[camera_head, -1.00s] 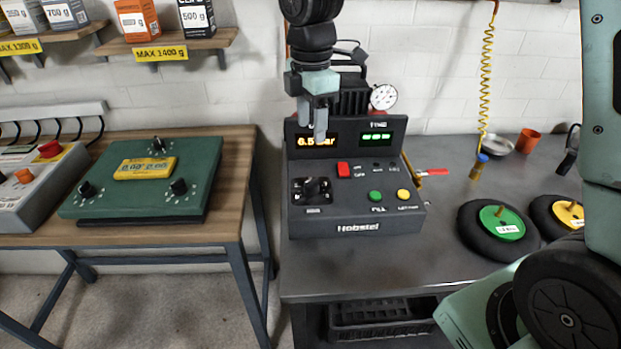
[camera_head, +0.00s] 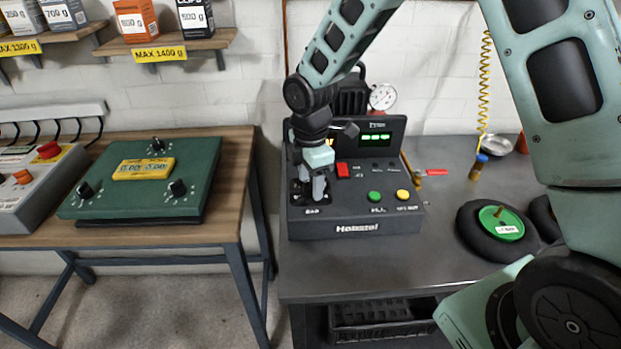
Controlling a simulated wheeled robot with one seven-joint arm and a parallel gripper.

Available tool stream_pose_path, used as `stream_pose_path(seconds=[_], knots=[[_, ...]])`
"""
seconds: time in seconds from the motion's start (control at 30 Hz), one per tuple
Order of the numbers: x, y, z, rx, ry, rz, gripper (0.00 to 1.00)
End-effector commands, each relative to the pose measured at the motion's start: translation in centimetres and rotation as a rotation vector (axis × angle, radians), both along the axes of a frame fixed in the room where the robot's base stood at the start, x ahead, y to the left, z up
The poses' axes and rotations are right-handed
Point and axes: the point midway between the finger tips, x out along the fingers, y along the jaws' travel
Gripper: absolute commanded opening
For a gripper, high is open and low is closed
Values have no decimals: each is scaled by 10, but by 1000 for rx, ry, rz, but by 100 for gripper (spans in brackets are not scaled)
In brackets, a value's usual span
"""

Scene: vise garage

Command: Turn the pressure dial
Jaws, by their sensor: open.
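The pressure dial (camera_head: 297,194) is a black knob at the left of the sloped front panel of the dark Hobstel machine (camera_head: 357,228). My gripper (camera_head: 313,197) is open and points down at the dial. It covers much of the knob, so I cannot tell whether its fingers touch it. The pressure readout on the left of the upper panel is hidden behind my gripper and wrist. The green TIME display (camera_head: 375,138) stays visible on the right.
A red switch (camera_head: 343,170), a green button (camera_head: 375,196) and a yellow button (camera_head: 403,194) sit right of my gripper. A round gauge (camera_head: 383,97) stands behind. A black tyre with a green hub (camera_head: 502,222) lies on the bench at right. A green panel box (camera_head: 143,184) is on the left table.

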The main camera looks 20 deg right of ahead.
Motion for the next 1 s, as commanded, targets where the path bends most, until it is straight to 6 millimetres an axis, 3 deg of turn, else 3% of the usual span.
stream_pose_path(seconds=[0.17,0.3,0.33,0.67,1.0], knots=[[0,0,0,0,0,0,50],[0,0,0,0,0,0,12],[0,0,0,0,0,0,9],[0,0,1,0,0,-32,9],[0,1,2,1,-1,-243,9]])
